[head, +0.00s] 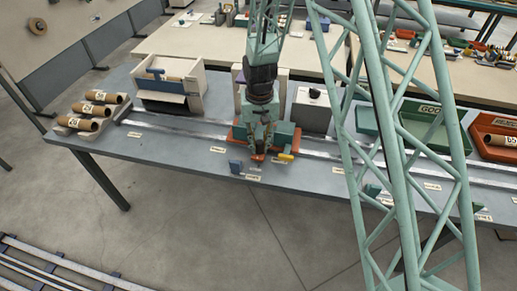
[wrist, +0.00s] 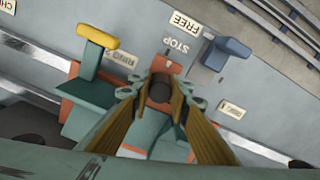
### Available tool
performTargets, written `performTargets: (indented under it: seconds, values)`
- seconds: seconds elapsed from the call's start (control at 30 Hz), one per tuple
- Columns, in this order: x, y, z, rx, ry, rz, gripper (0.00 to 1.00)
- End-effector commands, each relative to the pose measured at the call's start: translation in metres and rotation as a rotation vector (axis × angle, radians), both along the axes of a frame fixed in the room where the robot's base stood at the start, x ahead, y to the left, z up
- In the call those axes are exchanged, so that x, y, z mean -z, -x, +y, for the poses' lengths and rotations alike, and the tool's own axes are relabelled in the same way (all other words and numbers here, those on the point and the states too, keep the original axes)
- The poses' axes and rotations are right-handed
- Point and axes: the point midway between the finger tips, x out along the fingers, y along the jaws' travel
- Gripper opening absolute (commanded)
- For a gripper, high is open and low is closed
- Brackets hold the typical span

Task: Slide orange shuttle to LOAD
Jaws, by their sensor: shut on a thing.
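The orange shuttle (head: 239,134) sits on the rail of the grey bench, with a teal block on top. Its orange base (wrist: 68,108) shows partly in the wrist view. My gripper (head: 259,149) is over the shuttle's front side, pointing down. In the wrist view my gripper (wrist: 160,95) has its fingers closed around a dark round knob (wrist: 159,88). A small red-brown tab (wrist: 166,63) lies just beyond the knob, below the printed word STOP. My gripper and arm hide part of the shuttle. No LOAD label is readable.
A yellow-topped lever (wrist: 97,36) and a blue block (wrist: 228,54) by the FREE label (wrist: 186,22) flank the fingers. The metal rail (head: 180,127) runs along the bench (head: 200,158). Cardboard tubes (head: 84,108) lie left; a green tray (head: 428,129) stands right. A lattice column crosses the right.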

Motion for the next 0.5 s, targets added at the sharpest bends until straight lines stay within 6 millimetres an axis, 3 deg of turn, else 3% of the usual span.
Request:
performTargets:
  seconds: [0.27, 0.3, 0.43, 0.5]
  values:
    - [-0.0003, -0.0005, -0.0001, 0.002, 0.000, 0.000, 0.00]
    - [-0.0003, -0.0005, -0.0001, 0.002, 0.000, 0.000, 0.18]
    - [-0.0002, -0.0004, -0.0001, 0.002, 0.000, 0.000, 0.30]
    - [-0.0001, -0.0003, -0.0001, 0.002, 0.000, 0.001, 0.31]
